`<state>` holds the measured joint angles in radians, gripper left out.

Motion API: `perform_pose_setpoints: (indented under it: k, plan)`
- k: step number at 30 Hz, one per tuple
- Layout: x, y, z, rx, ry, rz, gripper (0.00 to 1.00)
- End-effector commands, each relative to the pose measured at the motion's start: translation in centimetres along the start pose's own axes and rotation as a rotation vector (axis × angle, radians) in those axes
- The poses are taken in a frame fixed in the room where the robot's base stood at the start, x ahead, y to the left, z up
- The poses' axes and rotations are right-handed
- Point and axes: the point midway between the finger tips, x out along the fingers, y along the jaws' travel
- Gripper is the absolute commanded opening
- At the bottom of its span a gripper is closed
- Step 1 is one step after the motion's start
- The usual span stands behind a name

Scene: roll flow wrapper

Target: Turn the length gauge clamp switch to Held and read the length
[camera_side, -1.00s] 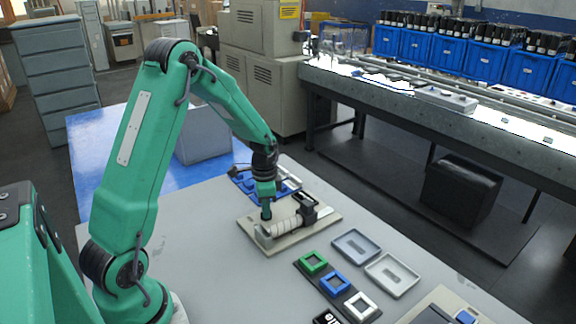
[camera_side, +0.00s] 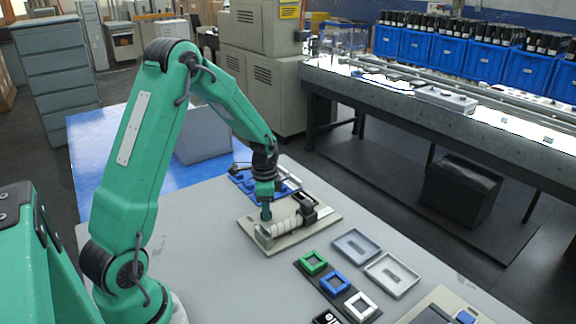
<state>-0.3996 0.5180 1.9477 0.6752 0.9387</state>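The length gauge (camera_side: 292,238) is a beige plate on the grey table with a white ribbed roll (camera_side: 285,228) lying across it. A black block (camera_side: 308,211) stands at the roll's right end and a pale upright end piece (camera_side: 263,238) at its left end. My gripper (camera_side: 266,217) points down at the left end of the roll, close above or touching the gauge. Its fingers are too small to tell open from shut. I cannot make out the clamp switch or a length reading.
A blue tray (camera_side: 250,184) with tools lies behind the gauge. A beige device (camera_side: 437,308) sits at the lower right.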

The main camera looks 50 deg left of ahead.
Motion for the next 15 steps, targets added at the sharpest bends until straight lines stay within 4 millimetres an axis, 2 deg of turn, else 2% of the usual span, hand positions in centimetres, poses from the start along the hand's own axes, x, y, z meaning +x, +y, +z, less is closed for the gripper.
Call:
perform_pose_setpoints:
  k: [8,15]
  plan:
    - [-0.6,0.0,0.0,0.000,0.001,-0.001,0.34]
    - [-3.0,0.0,0.0,0.000,0.002,-0.002,0.34]
